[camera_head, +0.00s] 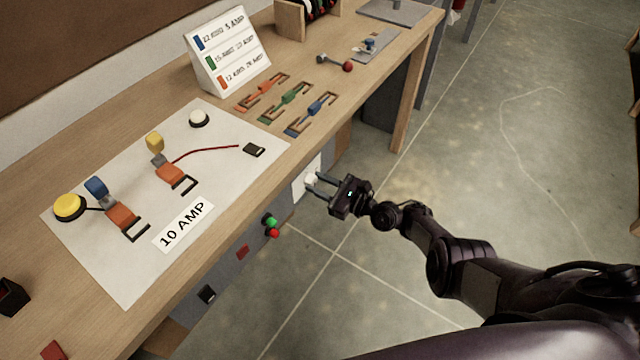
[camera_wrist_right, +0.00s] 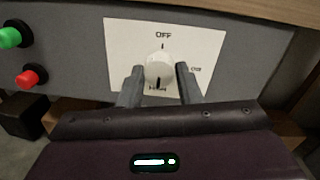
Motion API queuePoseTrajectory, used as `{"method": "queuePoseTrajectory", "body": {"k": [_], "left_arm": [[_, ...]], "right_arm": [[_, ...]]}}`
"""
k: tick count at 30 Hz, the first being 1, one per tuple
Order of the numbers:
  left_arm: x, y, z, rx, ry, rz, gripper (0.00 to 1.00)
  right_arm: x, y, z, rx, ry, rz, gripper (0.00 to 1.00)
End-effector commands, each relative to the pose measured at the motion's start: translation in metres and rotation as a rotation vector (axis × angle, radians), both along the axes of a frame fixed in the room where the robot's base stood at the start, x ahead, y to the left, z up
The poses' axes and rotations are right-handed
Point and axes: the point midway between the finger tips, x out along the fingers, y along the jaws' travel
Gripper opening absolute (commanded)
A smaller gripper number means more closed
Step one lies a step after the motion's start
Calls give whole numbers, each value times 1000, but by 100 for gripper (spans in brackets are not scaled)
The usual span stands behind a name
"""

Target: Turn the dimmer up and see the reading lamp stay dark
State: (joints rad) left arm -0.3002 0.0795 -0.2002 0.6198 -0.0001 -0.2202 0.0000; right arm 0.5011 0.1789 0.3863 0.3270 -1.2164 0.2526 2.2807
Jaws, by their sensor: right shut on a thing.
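The white dimmer knob (camera_wrist_right: 160,70) sits on a white plate (camera_wrist_right: 120,40) on the grey front panel below the bench top. The plate reads OFF above the knob, with partly hidden labels at the right and below. The knob's dark mark points down, away from OFF. My right gripper (camera_head: 315,186) is shut on the knob, its two fingers (camera_wrist_right: 160,82) on either side. The knob is small in the head view (camera_head: 313,180). A white dome (camera_head: 199,119) and a yellow dome (camera_head: 69,207) on the board look unlit; I cannot tell which is the reading lamp. My left gripper is not in view.
A white board (camera_head: 130,270) with wired parts and a 10 AMP label (camera_head: 184,226) lies on the wooden bench. Green (camera_wrist_right: 10,38) and red (camera_wrist_right: 31,77) buttons are left of the plate.

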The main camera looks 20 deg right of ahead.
Motion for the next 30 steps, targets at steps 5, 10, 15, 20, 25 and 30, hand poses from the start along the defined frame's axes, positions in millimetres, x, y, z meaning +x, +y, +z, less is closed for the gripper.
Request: {"method": "queuePoseTrajectory", "body": {"k": [5, 10, 15, 20, 25, 30], "left_arm": [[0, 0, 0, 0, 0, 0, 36], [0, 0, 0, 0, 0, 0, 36], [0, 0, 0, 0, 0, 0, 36], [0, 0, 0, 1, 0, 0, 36], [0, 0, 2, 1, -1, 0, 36], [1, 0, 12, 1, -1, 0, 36]], "right_arm": [[0, 0, -1, 2, 4, 0, 8], [0, 0, -1, 1, 5, -1, 32], [-1, 0, -1, 1, 3, 0, 53], [0, 0, -1, 2, 3, 0, 53], [-4, -3, 0, 1, 3, 0, 53], [-23, -20, 1, 1, 5, -2, 53]]}}
